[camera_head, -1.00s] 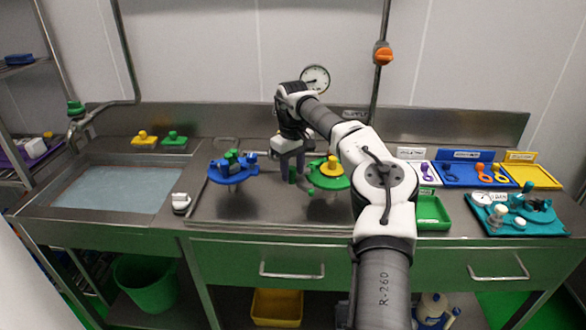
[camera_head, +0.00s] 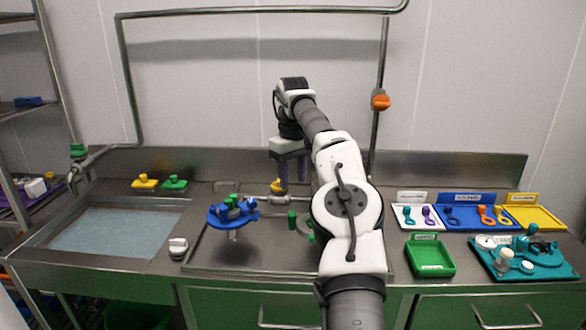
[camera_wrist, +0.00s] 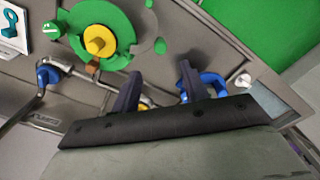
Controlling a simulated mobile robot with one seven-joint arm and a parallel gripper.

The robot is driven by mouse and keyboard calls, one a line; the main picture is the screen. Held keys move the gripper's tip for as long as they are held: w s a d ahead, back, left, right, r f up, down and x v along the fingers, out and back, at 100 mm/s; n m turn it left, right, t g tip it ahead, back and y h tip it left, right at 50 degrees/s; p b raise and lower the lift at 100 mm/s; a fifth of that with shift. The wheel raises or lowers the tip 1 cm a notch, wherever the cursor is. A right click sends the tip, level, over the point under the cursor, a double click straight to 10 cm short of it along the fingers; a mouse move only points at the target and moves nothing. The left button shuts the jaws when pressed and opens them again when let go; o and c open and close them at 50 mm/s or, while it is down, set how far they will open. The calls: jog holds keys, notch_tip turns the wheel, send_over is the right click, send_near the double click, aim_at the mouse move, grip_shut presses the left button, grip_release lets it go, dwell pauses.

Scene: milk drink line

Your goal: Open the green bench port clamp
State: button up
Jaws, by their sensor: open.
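The green bench port clamp (camera_wrist: 127,21) is a round green disc with a yellow knob (camera_wrist: 99,40) at its centre, in the upper left of the wrist view. In the head view my arm hides most of it. My gripper (camera_head: 290,182) is open, with two dark fingers pointing down above the back of the bench. In the wrist view its fingers (camera_wrist: 158,85) are apart from the clamp, which lies off to their left. A small yellow part (camera_wrist: 145,102) shows between the fingers, beyond them; I see no contact.
A blue clamp (camera_head: 232,212) stands left of my gripper. A short green post (camera_head: 292,220) stands on the bench. A sink (camera_head: 110,232) is at left. A green tray (camera_head: 430,257), tool trays (camera_head: 465,207) and a teal fixture board (camera_head: 525,258) fill the right. A pipe frame rises behind.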

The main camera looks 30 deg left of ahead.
notch_tip(320, 180, up, 2)
jog(key=shift+r, duration=0.1)
dwell(0.6)
